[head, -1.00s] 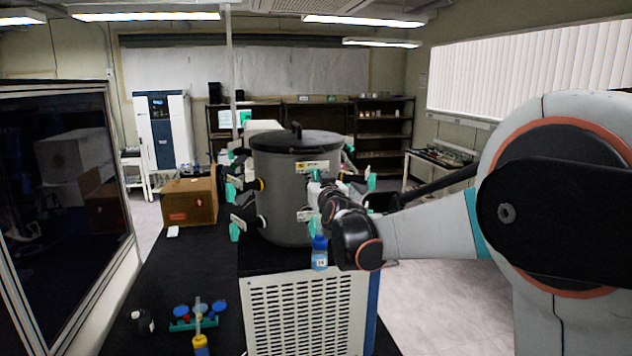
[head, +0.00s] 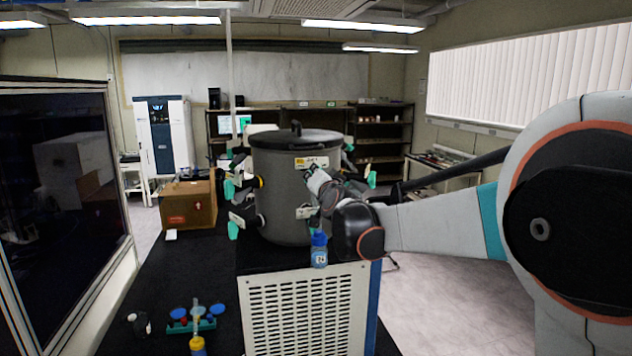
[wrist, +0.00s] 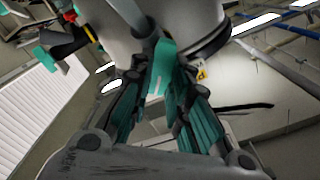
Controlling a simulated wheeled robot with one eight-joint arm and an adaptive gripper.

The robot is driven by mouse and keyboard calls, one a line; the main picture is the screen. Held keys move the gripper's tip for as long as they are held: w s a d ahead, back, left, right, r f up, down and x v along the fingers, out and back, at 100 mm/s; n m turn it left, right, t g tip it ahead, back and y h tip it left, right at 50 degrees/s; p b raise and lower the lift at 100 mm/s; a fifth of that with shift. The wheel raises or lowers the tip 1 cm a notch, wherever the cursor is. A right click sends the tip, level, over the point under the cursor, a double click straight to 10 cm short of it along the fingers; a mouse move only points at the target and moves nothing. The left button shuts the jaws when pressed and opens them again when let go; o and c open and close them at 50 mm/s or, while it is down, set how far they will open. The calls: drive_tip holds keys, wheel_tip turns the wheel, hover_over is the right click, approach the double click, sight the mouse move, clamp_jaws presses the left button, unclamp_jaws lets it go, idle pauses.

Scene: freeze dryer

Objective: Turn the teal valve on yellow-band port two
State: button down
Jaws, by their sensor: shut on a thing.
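The grey drum (head: 283,200) of the freeze dryer carries several ports with teal valves around its side. My gripper (wrist: 163,100) reaches the drum's front right side in the head view, where my wrist hides the port behind it. In the wrist view its two ribbed teal fingers are shut on a teal valve (wrist: 163,58), which sits against the drum wall. A small yellow tag (wrist: 202,73) with a dark mark shows right of the held valve; I cannot read it surely. On the drum's left, a teal valve (head: 229,189) sits near a yellow-ringed port (head: 259,182).
A blue-capped bottle (head: 319,252) stands on the dryer's top edge below my wrist. A cardboard box (head: 189,203) stands left of the drum.

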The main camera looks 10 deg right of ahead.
drive_tip(key=shift+f+m+b, duration=0.1)
drive_tip(key=shift+m+b, duration=0.45)
drive_tip(key=shift+m, duration=1.45)
drive_tip(key=c, duration=1.5)
unclamp_jaws()
drive_tip(key=shift+s, duration=0.1)
drive_tip(key=s, duration=1.2)
